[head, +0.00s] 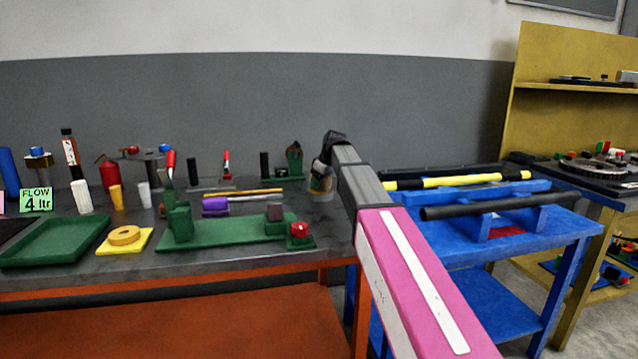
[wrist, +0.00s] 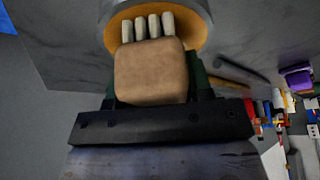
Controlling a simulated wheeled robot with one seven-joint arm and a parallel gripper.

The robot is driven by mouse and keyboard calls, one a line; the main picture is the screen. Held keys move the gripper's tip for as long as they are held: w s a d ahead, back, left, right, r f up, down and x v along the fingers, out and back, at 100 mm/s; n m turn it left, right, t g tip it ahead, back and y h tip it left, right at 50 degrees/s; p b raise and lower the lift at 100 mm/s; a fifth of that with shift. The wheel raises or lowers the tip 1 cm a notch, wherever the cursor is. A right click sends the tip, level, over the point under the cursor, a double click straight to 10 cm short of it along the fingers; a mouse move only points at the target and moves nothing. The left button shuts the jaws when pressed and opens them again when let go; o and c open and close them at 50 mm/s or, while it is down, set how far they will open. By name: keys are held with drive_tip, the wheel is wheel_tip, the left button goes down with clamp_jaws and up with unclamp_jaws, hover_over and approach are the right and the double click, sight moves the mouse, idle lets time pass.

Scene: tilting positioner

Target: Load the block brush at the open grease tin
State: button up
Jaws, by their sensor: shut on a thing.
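My gripper (wrist: 157,85) is shut on the tan block of the block brush (wrist: 150,72), with a dark green finger showing at each side. The brush's pale bristle tufts (wrist: 148,25) point to the top of the wrist view. They lie across the orange grease inside the open grease tin (wrist: 206,12), which has a grey metal rim. I cannot tell how deep the bristles sit or whether they touch the grease. In the head view my gripper (head: 325,165) is at the right part of the grey bench, over the tin (head: 320,185); the brush is mostly hidden there.
A green fixture plate (head: 225,232) with a red-knobbed block (head: 299,231) is left of my arm. A green tray (head: 55,243) and a yellow plate with a ring (head: 125,238) lie farther left. A blue stand (head: 520,225) holding bars is to the right.

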drive_tip(key=shift+r, duration=0.1)
drive_tip(key=shift+r, duration=3.35)
